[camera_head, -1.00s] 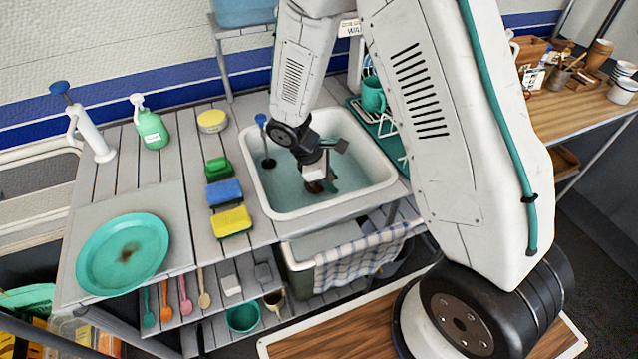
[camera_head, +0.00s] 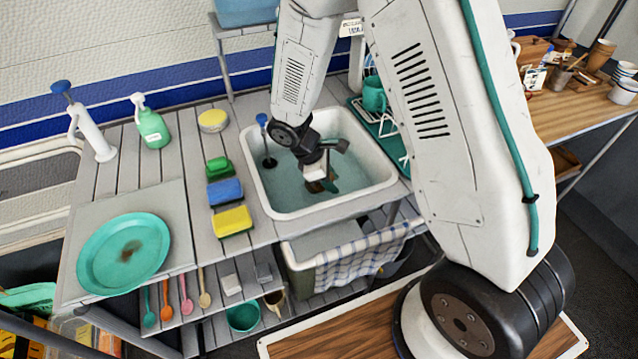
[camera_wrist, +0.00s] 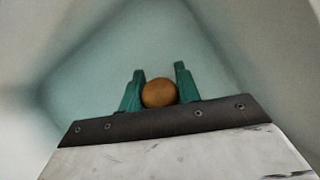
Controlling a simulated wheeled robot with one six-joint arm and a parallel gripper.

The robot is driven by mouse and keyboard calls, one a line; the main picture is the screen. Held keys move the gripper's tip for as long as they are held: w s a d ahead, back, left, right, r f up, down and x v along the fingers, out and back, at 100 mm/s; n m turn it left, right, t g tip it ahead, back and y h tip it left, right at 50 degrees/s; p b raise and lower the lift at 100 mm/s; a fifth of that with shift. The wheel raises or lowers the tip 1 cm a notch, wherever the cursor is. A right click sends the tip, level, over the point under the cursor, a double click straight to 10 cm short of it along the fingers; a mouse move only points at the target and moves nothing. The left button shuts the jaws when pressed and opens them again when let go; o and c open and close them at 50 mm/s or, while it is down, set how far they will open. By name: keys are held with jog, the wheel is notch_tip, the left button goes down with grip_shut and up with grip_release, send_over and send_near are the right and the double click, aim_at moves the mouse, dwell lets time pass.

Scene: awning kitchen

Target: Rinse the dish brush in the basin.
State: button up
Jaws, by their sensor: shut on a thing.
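The white basin (camera_head: 268,205) is set into the slatted counter and holds pale teal water. My gripper (camera_head: 326,185) reaches down into the basin, low over the water. Its teal fingers (camera_wrist: 160,88) are shut on a round brown wooden thing (camera_wrist: 159,93), which I take to be the dish brush. In the head view a small brown part of the brush (camera_head: 314,187) shows below the gripper. Its bristles are hidden, and I cannot tell how deep it sits in the water.
A blue-topped plunger-like tool (camera_head: 266,140) stands at the basin's left side. Green, blue and yellow sponges (camera_head: 232,221) line the counter left of it. A teal plate (camera_head: 123,254) with a brown stain lies further left. A teal rack with a mug (camera_head: 374,95) is right of the basin.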

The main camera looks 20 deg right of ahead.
aim_at(332, 176)
jog(key=shift+r, duration=0.1)
notch_tip(332, 176, up, 16)
dwell(1.7)
dwell(2.0)
jog(key=shift+r, duration=1.85)
